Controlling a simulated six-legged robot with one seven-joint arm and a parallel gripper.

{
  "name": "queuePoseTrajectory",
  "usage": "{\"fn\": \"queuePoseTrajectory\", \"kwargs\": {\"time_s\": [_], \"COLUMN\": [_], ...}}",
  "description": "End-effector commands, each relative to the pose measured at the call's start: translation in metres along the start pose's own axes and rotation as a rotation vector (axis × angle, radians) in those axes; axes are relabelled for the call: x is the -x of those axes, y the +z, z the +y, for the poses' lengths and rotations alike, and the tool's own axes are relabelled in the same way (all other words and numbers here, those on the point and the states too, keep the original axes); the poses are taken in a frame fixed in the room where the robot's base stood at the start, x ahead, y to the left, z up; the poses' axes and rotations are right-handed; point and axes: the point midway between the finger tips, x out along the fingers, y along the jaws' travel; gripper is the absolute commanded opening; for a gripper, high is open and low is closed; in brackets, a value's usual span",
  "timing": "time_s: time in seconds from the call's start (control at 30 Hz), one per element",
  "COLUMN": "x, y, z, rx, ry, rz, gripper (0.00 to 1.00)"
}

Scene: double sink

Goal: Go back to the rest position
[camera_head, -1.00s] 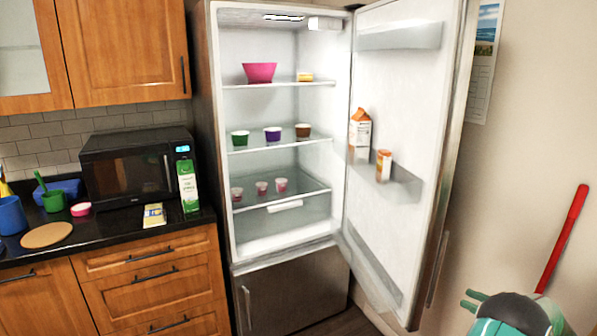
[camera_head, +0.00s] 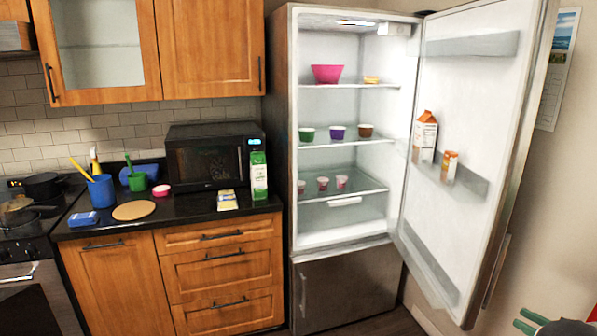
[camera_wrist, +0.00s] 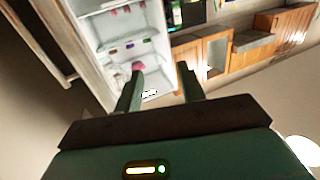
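My gripper (camera_wrist: 161,72) is open in the wrist view, its two green fingers spread apart with nothing between them. In the head view only a green part of my gripper (camera_head: 527,321) shows at the bottom right corner. Most of my arm is out of view.
The fridge holds a pink bowl (camera_head: 327,73), several small cups, and cartons in the door. To the left, the black counter (camera_head: 190,208) bears a microwave (camera_head: 207,157), a green carton (camera_head: 258,175) and a blue cup (camera_head: 101,191). A stove (camera_head: 22,230) is at far left.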

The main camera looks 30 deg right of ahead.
Motion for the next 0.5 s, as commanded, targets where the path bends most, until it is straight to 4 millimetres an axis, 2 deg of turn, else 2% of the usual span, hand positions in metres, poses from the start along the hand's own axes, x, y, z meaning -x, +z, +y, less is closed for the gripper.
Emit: {"fn": "queuePoseTrajectory", "kwargs": {"time_s": [0.13, 0.5], "x": [0.0, -0.095], "y": [0.001, -0.067], "z": [0.001, 0.029], "rx": [-0.001, 0.152], "ry": [0.0, 0.141], "rz": [0.0, -0.023], "gripper": [0.4, 0.4]}}
